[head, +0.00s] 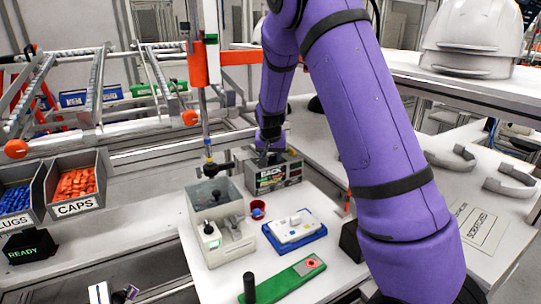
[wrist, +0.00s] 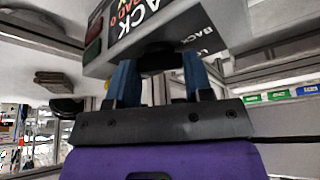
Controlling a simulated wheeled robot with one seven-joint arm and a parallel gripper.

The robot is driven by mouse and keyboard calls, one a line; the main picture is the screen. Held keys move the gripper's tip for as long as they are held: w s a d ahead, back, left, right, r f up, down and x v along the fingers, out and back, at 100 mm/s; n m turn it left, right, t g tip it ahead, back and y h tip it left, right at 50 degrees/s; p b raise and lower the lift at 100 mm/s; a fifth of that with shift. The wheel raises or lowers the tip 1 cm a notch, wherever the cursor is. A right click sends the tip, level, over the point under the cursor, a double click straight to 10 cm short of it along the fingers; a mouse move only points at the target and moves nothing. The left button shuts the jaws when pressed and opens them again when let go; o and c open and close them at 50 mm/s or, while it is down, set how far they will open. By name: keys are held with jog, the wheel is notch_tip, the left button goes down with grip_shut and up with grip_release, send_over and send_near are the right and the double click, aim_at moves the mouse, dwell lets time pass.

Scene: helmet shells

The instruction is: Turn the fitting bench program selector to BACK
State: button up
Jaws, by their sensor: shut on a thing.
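The fitting bench program selector box (head: 272,178) stands at the back of the white bench, with BACK lettered on its face. In the wrist view the box (wrist: 130,45) hangs over my fingers, showing BACK and other lettering. My gripper (wrist: 160,84) has its blue fingers shut on a dark round knob (wrist: 157,60) on the box. In the head view my gripper (head: 270,142) is at the box's top and hides the knob. The knob's pointing direction cannot be read.
A clear-walled fixture (head: 218,215) stands left of the box. A small red cup (head: 257,208), a blue tray with a white part (head: 294,230) and a green plate (head: 283,281) lie in front. Bins of caps (head: 77,184) stand at left. White helmet shells (head: 472,35) sit at upper right.

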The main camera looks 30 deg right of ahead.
jog(key=o, duration=0.9)
jog(key=shift+v, duration=5.4)
